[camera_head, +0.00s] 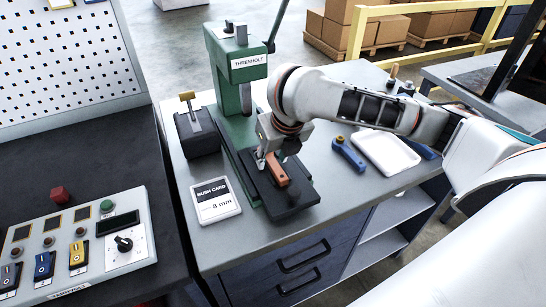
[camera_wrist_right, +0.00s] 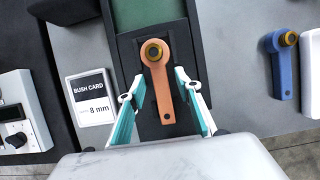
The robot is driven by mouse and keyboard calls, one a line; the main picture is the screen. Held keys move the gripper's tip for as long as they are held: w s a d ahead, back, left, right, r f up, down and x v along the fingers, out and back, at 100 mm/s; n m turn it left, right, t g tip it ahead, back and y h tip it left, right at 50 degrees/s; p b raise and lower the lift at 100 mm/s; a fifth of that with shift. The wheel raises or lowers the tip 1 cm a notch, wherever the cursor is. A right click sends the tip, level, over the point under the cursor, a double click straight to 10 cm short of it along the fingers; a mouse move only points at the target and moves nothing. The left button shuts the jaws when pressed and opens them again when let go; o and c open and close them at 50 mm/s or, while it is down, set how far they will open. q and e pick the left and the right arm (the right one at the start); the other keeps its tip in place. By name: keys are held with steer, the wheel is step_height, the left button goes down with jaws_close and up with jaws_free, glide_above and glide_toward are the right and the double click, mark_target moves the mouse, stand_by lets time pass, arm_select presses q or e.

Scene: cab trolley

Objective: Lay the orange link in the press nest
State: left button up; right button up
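The orange link (camera_head: 277,171) lies on the dark plate at the foot of the green press (camera_head: 228,70), its ringed end toward the press column. In the right wrist view the link (camera_wrist_right: 163,88) lies lengthwise on the black press bed (camera_wrist_right: 180,125). My right gripper (camera_wrist_right: 160,82) is open above the bed, with one finger on each side of the link's handle and a gap visible on both sides. In the head view my right gripper (camera_head: 270,155) hides part of the link. The nest's outline under the link cannot be made out. My left gripper is not in view.
A bush card reading 8 mm (camera_head: 214,200) lies left of the press. A blue link (camera_head: 348,155) and a white tray (camera_head: 386,151) lie to the right. A dark block with a brass-topped handle (camera_head: 197,137) stands at left. A control panel (camera_head: 75,245) stands on the left bench.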

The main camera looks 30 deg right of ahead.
steer(key=shift+f, duration=0.1)
steer(key=v, duration=1.2)
stand_by(0.4)
